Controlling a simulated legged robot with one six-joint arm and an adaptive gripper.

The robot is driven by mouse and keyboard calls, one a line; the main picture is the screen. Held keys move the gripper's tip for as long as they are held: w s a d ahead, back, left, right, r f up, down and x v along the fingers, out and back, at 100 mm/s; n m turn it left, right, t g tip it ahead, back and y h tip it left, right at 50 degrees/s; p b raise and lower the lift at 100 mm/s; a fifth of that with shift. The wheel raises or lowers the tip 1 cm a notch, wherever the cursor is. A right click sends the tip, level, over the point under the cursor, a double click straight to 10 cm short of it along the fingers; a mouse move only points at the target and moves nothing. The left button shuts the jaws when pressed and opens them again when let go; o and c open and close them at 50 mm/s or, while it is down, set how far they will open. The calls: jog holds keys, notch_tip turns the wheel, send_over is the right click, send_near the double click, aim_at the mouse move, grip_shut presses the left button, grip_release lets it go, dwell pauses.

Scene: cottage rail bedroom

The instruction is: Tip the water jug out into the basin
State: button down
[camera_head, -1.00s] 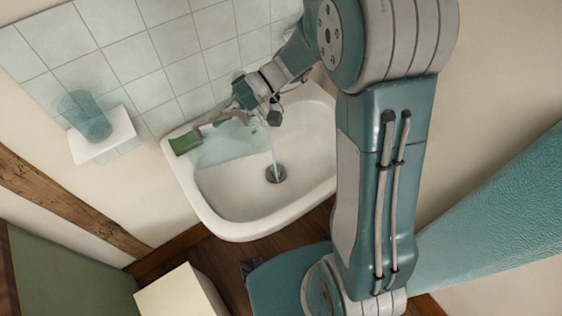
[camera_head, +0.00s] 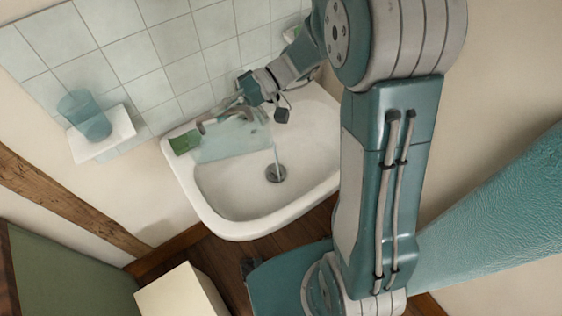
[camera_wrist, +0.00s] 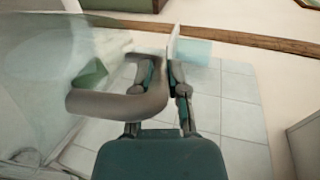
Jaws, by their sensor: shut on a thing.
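The water jug (camera_head: 235,142) is clear and pale, tilted on its side over the white basin (camera_head: 213,202). A thin stream of water (camera_head: 276,156) falls from its right end to the basin's dark drain. My gripper (camera_head: 236,101) is shut on the jug's grey-brown handle at the back of the basin. In the wrist view, my gripper (camera_wrist: 162,68) has its fingers at the handle's end. The handle (camera_wrist: 115,104) curves left in front of the jug's see-through body (camera_wrist: 45,65). How much water is left inside is not clear.
A green block (camera_head: 184,143) sits at the basin's left back corner. A teal tumbler (camera_head: 85,115) stands on a small white wall shelf (camera_head: 103,141). A tiled wall (camera_head: 185,55) rises close behind the basin. A cream box (camera_head: 181,294) stands in front on the floor.

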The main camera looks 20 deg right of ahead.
jog(key=shift+d+r+y, duration=0.3)
jog(key=shift+d+r, duration=0.2)
jog(key=shift+s+d+r+y+p, duration=0.15)
jog(key=shift+d+r+y+p, duration=0.15)
jog(key=shift+d+r+y, duration=0.25)
dwell(1.3)
jog(key=shift+f, duration=0.15)
